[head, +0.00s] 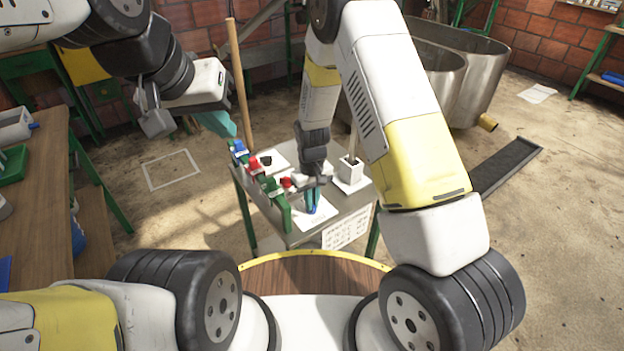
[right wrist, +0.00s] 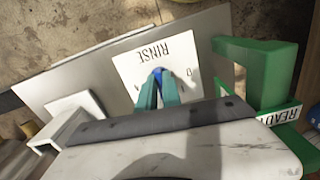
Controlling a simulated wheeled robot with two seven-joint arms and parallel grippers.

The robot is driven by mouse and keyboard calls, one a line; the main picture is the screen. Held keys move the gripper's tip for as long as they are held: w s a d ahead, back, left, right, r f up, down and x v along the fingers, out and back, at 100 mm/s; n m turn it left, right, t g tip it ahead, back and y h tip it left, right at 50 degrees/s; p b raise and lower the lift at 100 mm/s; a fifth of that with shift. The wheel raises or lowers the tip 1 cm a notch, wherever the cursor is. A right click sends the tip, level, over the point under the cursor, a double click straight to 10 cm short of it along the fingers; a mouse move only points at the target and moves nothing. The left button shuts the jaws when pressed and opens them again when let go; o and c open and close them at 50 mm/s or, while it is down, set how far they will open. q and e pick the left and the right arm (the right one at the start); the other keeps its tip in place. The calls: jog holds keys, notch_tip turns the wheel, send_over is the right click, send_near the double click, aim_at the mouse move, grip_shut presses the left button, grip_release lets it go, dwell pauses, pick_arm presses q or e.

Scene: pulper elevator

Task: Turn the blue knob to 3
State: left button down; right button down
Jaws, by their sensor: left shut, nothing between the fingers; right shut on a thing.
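The blue knob (right wrist: 158,73) sits on a white dial plate (right wrist: 193,50) marked RINSE, which appears upside down in the right wrist view. My right gripper (right wrist: 158,88) is shut on the knob, with its teal fingertips on both sides. In the head view my right gripper (head: 312,200) reaches down to the same plate (head: 311,215) on the small metal table. The fingers hide most of the knob, and I cannot read which number it points at. My left gripper (head: 218,124) is shut and empty, in the air left of the table.
The metal table (head: 330,226) also carries a green handle (head: 281,207), a red handle (head: 256,165), a blue handle (head: 237,152) and a white post (head: 351,170). In the right wrist view a green handle (right wrist: 270,70) stands close on the right. A wooden pole (head: 238,80) rises behind.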

jog(key=m, duration=0.6)
jog(key=shift+a+m, duration=0.1)
jog(key=shift+m, duration=0.2)
dwell(0.4)
jog(key=c, duration=1.5)
grip_release()
jog(key=shift+r, duration=0.1)
notch_tip(320, 180, up, 8)
jog(key=shift+f, duration=0.15)
